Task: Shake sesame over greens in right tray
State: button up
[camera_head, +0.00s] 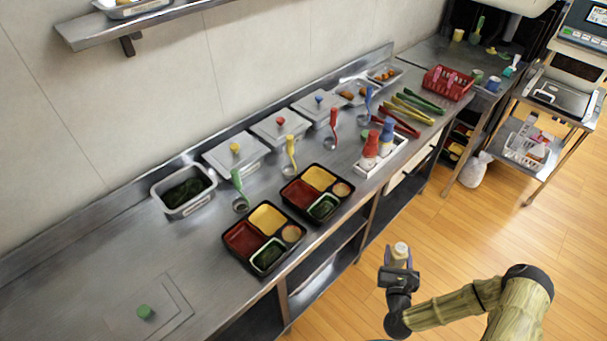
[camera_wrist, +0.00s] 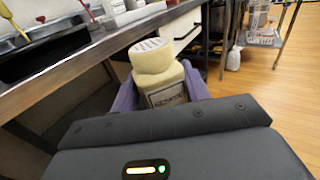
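My gripper (camera_head: 398,268) is shut on a sesame shaker (camera_head: 400,250), a cream bottle with a pale slotted cap. The shaker is upright, held in front of the counter over the floor. In the wrist view the shaker (camera_wrist: 160,75) sits between the purple fingers, its label partly hidden. The right bento tray (camera_head: 297,205) and the left bento tray (camera_head: 227,253) lie on the counter. Each has red, yellow, small tan and green-rimmed compartments. Dark greens (camera_head: 323,207) lie in the right tray's green-rimmed compartment, and similar greens (camera_head: 268,256) in the left tray's. My gripper is apart from both trays.
A caddy (camera_head: 374,173) with red-capped and blue-capped bottles stands right of the trays. Lidded pans (camera_head: 236,158), an open pan of greens (camera_head: 188,208), ladles and tongs line the steel counter (camera_head: 130,255). The front left counter is mostly clear.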

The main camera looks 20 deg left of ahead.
jog(key=s+a+r+n+g+y+p, duration=0.2)
jog(key=a+r+n+y+p, duration=0.1)
jog(key=a+r+p, duration=0.8)
jog(key=s+a+r+n+g+y+p, duration=0.2)
jog(key=a+r+y+p, duration=0.4)
jog(key=a+r+p, duration=0.5)
jog(key=s+a+n+p, duration=0.1)
jog(key=a+p, duration=0.2)
jog(key=a, duration=0.4)
jog(key=shift+a+r+n+g, duration=0.15)
jog(key=shift+r+n+g, duration=0.25)
jog(key=w+d+m+g+y+b, duration=0.1)
jog(key=w+d+m+g+b, duration=0.1)
jog(key=w+m+g+b, duration=0.4)
jog(key=m+g+b, duration=0.4)
jog(key=m+b, duration=0.4)
jog(key=m, duration=0.5)
jog(key=shift+d+y, duration=0.3)
